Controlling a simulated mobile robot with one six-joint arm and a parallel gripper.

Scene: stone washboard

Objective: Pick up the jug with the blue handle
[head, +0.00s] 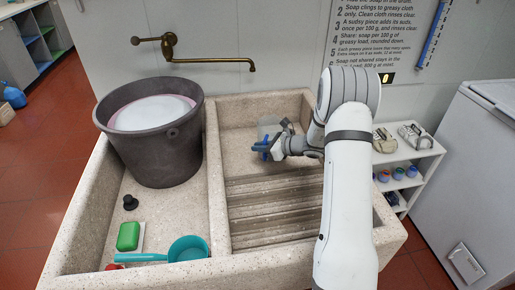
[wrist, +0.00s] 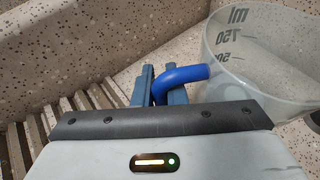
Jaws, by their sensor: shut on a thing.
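The jug (wrist: 265,60) is clear, with dark volume marks and a blue handle (wrist: 182,76). In the wrist view it stands at the upper right. My gripper (wrist: 160,88) is shut on the blue handle, with a finger on each side of it. In the head view the jug (head: 267,127) is in the right basin near its back, partly hidden by my gripper (head: 262,148). I cannot tell whether the jug's base touches the basin floor.
The ribbed washboard (head: 270,205) fills the front of the right basin. A grey bucket (head: 160,150) stands in the left basin, with a green block (head: 128,236) and a teal dipper (head: 188,248) in front. A brass tap (head: 200,60) juts from the wall.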

